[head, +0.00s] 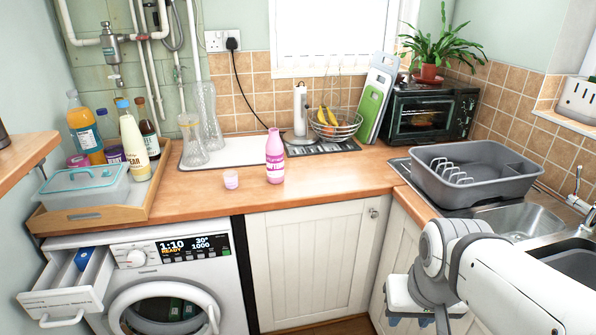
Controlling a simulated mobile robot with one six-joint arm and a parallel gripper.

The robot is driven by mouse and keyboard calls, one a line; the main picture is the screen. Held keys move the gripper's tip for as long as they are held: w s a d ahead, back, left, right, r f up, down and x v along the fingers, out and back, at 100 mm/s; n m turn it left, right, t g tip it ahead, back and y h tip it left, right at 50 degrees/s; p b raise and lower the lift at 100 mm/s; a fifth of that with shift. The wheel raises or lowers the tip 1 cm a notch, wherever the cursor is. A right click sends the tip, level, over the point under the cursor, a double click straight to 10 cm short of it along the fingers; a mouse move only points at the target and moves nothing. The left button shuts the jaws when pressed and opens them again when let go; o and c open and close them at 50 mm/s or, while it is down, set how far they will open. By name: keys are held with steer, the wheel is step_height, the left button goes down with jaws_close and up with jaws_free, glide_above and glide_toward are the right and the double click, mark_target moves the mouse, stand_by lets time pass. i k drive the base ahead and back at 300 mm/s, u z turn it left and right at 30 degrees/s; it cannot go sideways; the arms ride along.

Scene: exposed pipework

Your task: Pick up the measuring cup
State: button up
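My gripper (420,318) hangs at the lower right, in front of the cupboards and below the counter top, well away from the cup. Its fingertips are small and partly cut off by the frame edge, so its opening does not show clearly. I see nothing held in it.
A wooden tray (90,217) with bottles and a lidded box is left of the cup. Tall glass vessels (192,147) stand behind. A grey dish rack (476,176) and sink are at right. The washing machine drawer (70,285) is open.

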mark_target(231, 184)
steer(key=u, duration=0.2)
steer(key=i, duration=0.9)
steer(key=u, duration=0.35)
steer(key=k, duration=0.85)
steer(key=u, duration=0.15)
steer(key=i, duration=0.85)
steer(key=z, duration=0.05)
